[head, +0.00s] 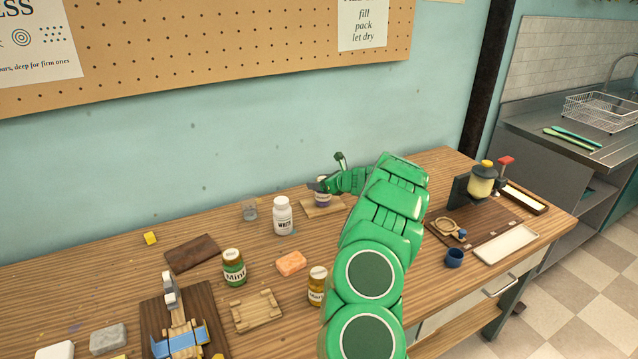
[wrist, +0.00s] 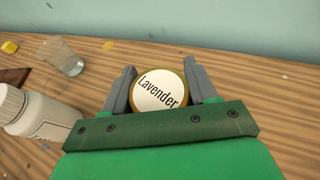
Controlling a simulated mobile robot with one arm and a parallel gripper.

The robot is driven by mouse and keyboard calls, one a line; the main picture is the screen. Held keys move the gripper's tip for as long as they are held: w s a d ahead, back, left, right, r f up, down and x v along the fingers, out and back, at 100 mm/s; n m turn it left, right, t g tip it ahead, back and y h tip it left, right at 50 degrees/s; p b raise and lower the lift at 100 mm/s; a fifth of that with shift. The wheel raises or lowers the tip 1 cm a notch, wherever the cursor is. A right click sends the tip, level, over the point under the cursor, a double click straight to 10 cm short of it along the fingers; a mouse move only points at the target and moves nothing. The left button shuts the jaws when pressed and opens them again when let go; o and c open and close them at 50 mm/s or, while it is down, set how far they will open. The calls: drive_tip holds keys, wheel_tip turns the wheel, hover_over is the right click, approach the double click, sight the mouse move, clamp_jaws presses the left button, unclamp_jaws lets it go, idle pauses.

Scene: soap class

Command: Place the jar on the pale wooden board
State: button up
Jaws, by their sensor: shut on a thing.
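The jar (wrist: 160,90) has a round lid reading "Lavender" and sits between the two grey fingers of my gripper (wrist: 161,78) in the wrist view. My gripper is shut on it. In the head view my gripper (head: 319,185) is at the back of the bench, and the jar (head: 323,198) shows partly below it, upright, with a purple band. The pale wooden board (head: 311,211) lies under the jar in that view. I cannot tell whether the jar touches it. My arm hides part of the area to the right.
A white bottle (head: 283,217) and a clear glass (head: 249,210) stand left of the board. A green-labelled Mint jar (head: 234,267), an orange block (head: 291,263) and a slatted wooden rack (head: 257,311) are nearer. The wall is close behind.

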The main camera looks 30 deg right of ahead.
drive_tip(key=o, duration=1.4)
drive_tip(key=shift+s+r, duration=0.15)
drive_tip(key=v, duration=1.1)
drive_tip(key=shift+s+d, duration=0.15)
drive_tip(key=shift+s, duration=0.15)
